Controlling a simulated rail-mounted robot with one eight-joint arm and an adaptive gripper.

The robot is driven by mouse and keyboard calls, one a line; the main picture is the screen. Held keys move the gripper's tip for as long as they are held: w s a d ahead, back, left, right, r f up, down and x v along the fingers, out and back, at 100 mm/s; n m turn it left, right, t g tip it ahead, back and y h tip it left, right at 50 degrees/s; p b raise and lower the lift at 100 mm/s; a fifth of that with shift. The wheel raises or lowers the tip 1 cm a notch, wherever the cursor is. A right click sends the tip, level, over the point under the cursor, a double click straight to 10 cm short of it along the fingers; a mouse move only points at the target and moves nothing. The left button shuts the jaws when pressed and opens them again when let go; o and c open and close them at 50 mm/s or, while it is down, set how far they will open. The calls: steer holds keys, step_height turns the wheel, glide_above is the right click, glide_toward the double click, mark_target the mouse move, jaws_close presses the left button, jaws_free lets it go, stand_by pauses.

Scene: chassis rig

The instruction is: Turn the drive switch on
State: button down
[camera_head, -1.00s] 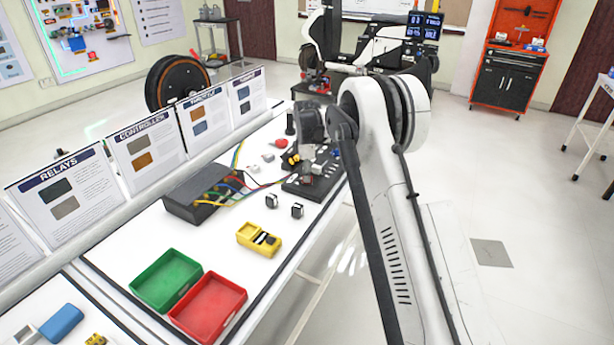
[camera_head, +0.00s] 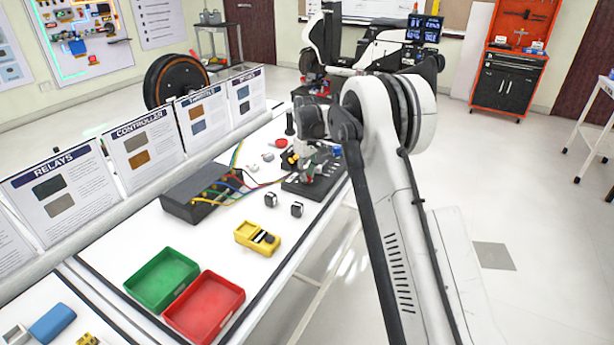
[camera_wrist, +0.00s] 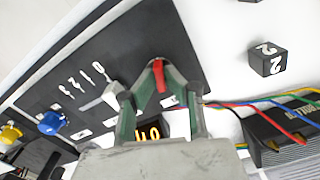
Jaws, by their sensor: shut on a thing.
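A black control panel (camera_wrist: 188,60) fills the middle of the wrist view; it also shows on the bench in the head view (camera_head: 298,188). A small red switch lever (camera_wrist: 159,78) stands on it. My gripper (camera_wrist: 158,70) is shut on this red lever, with one green-grey finger on each side. In the head view my gripper (camera_head: 318,166) is small and low over the panel, and its fingertips are hard to make out. The label next to the lever is too small to read.
Near the lever are a white pointer knob (camera_wrist: 108,97), a blue knob (camera_wrist: 52,122), a yellow knob (camera_wrist: 10,133) and a display with orange digits (camera_wrist: 148,132). A numbered black cube (camera_wrist: 267,58) and a wired grey box (camera_head: 201,192) lie nearby. Trays stand in front.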

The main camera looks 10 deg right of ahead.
steer(key=shift+m, duration=0.9)
steer(key=c, duration=1.8)
jaws_free()
step_height(320, 180, up, 12)
steer(key=shift+r, duration=0.1)
